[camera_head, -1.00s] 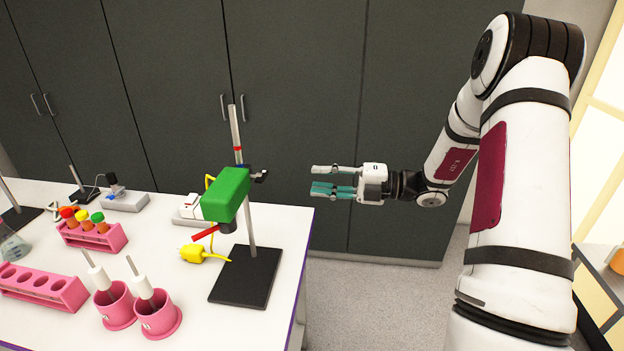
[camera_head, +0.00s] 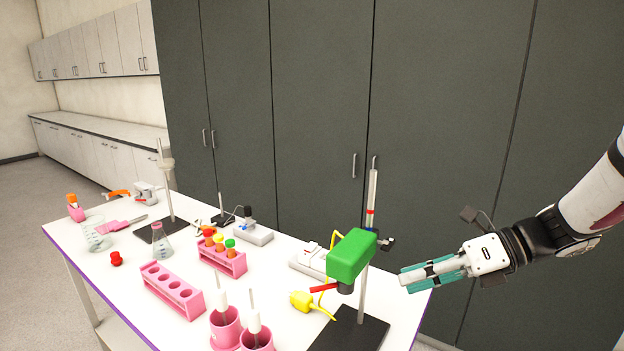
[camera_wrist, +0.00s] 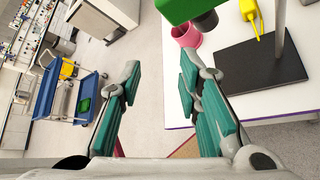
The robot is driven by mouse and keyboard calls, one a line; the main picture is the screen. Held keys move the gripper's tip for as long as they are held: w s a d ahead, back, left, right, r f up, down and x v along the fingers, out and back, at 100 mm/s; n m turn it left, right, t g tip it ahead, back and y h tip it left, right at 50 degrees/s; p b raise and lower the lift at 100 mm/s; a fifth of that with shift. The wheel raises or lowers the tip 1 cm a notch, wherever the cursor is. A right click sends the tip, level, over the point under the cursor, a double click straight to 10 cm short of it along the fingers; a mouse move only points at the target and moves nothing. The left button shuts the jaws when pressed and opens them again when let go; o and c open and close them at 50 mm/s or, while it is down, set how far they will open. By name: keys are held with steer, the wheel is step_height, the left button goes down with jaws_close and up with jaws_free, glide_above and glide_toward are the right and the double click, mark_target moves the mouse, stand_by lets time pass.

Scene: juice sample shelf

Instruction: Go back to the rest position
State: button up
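My gripper (camera_head: 432,272) shows at the right of the head view, in the air near the right end of the white table (camera_head: 112,293). It points left, toward the stand with the green motor block (camera_head: 351,255). In the wrist view its two teal-padded fingers (camera_wrist: 158,108) are spread apart with nothing between them. The gripper is open and empty. The green block also shows at the top of the wrist view (camera_wrist: 183,8), beyond the fingers. Part of my arm is cut off by the right edge of the head view.
The table holds a pink rack with capped tubes (camera_head: 222,262), an empty pink rack (camera_head: 173,291), pink cups (camera_head: 226,328), a flask (camera_head: 162,248) and a yellow plug (camera_head: 303,301). Dark cabinets (camera_head: 450,120) stand behind. A blue cart (camera_wrist: 75,95) shows in the wrist view.

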steer(key=s+a+r+n+g+h, duration=0.25)
steer(key=s+n+h, duration=0.45)
steer(key=s+n, duration=0.55)
steer(key=s+d+r+n+t+h, duration=0.3)
steer(key=s+r+n+t+h, duration=0.1)
steer(key=n, duration=1.2)
steer(key=shift+s+r+t+h, duration=0.4)
steer(key=shift+s+t+h, duration=0.2)
steer(key=shift+s+t, duration=0.3)
